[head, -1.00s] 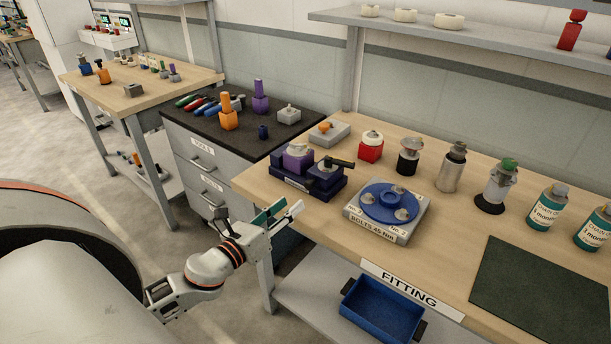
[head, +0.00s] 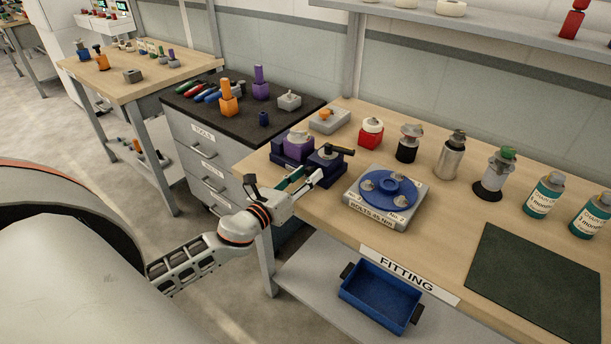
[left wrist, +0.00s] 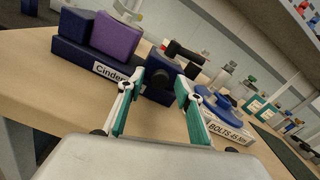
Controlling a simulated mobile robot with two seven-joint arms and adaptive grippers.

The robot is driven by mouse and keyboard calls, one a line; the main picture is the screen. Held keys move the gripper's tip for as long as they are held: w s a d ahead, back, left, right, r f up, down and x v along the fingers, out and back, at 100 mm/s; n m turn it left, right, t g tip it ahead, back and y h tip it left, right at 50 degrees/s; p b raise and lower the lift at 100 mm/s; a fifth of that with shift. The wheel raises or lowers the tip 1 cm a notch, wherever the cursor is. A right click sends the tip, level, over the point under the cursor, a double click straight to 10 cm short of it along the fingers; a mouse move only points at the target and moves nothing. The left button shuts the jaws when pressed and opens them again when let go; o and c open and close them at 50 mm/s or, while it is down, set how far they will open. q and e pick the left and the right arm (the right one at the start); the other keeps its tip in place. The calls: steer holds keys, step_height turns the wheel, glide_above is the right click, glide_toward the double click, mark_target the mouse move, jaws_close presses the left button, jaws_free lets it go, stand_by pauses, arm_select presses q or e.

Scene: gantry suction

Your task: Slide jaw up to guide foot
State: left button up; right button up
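A dark blue vise-like fixture (head: 281,158) stands at the table's left end. In the left wrist view its base (left wrist: 70,54) carries a label starting "Cinder". A purple block (left wrist: 117,38) sits on the base beside a dark blue block (left wrist: 75,25). To their right is another dark blue block (left wrist: 158,94) with a black lever (left wrist: 183,52). I cannot tell for sure which part is the jaw or the guide foot. My left gripper (head: 301,183) is open and empty in front of the fixture. In the wrist view its fingertips (left wrist: 155,88) lie either side of the lever block; contact is unclear.
A grey plate with a blue disc (head: 388,189), labelled BOLTS, stands right of the fixture. A blue tray (head: 380,305) lies on the lower shelf. Several bottles and fittings line the back. A dark mat (head: 535,275) lies at the right. The dark-topped drawer cabinet (head: 215,170) is at left.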

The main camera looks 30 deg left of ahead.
arm_select(q)
jaws_close()
steer(key=shift+w+a+b, duration=0.15)
steer(key=shift+a+b, duration=0.2)
steer(key=shift+a, duration=1.2)
jaws_free()
steer(key=shift+d, duration=0.1)
steer(key=s+a, duration=0.1)
steer(key=s, duration=1.1)
